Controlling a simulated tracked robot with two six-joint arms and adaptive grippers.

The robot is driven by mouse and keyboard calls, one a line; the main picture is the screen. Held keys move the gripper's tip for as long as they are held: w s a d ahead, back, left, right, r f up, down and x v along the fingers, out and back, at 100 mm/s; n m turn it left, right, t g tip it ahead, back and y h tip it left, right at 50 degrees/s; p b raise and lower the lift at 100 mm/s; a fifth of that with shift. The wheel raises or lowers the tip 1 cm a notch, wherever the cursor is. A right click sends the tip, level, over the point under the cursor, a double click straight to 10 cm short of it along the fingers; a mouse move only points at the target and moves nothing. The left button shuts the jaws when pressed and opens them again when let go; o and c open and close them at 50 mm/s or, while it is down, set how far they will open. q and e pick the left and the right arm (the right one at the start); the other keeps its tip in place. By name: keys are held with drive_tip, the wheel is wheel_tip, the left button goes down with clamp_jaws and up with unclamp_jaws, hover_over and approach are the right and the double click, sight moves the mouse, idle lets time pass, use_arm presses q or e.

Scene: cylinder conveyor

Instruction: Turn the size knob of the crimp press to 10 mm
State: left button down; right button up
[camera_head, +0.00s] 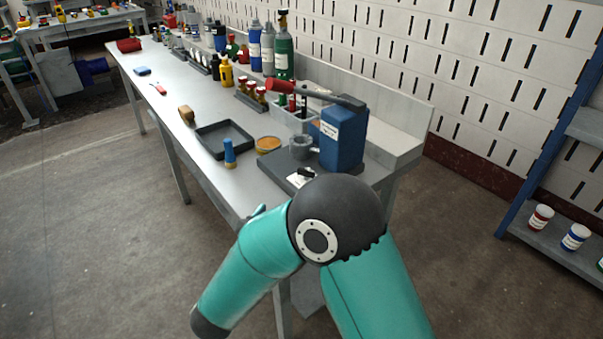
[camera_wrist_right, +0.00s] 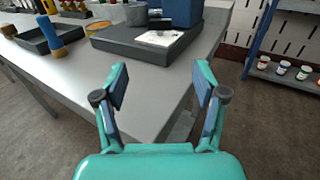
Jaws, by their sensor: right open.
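The crimp press stands at the near end of the long bench, with a blue body (camera_head: 343,138), a red-handled lever (camera_head: 281,86) and a dark base (camera_head: 272,165). The base also shows in the right wrist view (camera_wrist_right: 122,40). A white dial plate with a small black size knob (camera_head: 301,178) sits on the base's front part; the plate also shows in the wrist view (camera_wrist_right: 160,37). The knob's setting is too small to read. My right gripper (camera_wrist_right: 162,85) is open and empty, short of the bench's near edge and apart from the knob. My left gripper is out of view.
A black tray (camera_head: 224,139), a blue-and-tan tool (camera_head: 229,153) and an orange dish (camera_head: 268,144) lie left of the press. Bottles and gas cylinders (camera_head: 284,55) line the bench's back. A blue shelf with jars (camera_head: 575,237) stands at right. The bench front is mostly clear.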

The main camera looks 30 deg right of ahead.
sight(305, 176)
drive_tip(key=x, duration=1.6)
drive_tip(key=shift+w, duration=0.1)
drive_tip(key=c, duration=1.2)
drive_tip(key=shift+o, duration=0.2)
drive_tip(key=shift+b, duration=0.3)
